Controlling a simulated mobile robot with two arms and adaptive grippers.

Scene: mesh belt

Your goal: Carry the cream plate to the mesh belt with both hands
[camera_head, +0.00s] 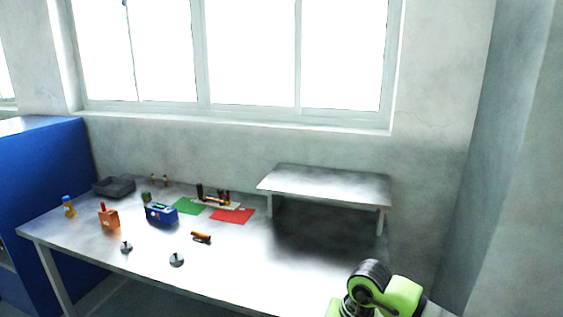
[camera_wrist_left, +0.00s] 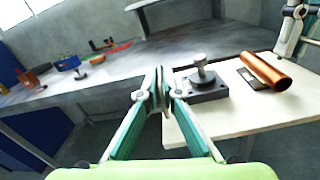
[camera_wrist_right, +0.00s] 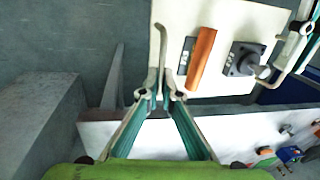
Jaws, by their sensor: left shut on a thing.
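The cream plate (camera_wrist_left: 235,122) carries a dark block with a round metal knob (camera_wrist_left: 202,78) and an orange cylinder (camera_wrist_left: 265,72). It also shows in the right wrist view (camera_wrist_right: 235,14). My left gripper (camera_wrist_left: 160,88) is shut on one end of the plate. My right gripper (camera_wrist_right: 160,98) has its fingers close together around an upright grip at the opposite end. The plate is outside the head view, where a green part of my arm (camera_head: 400,296) shows at lower right. I cannot identify the mesh belt for sure; a raised grey platform (camera_head: 325,184) stands on the table.
The long grey table (camera_head: 290,275) holds a blue box (camera_head: 161,214), an orange box (camera_head: 109,219), a dark tray (camera_head: 113,187), green and red mats (camera_head: 232,216) and small tools at left. The table is clear in front of the raised platform. A blue cabinet (camera_head: 45,190) stands at left.

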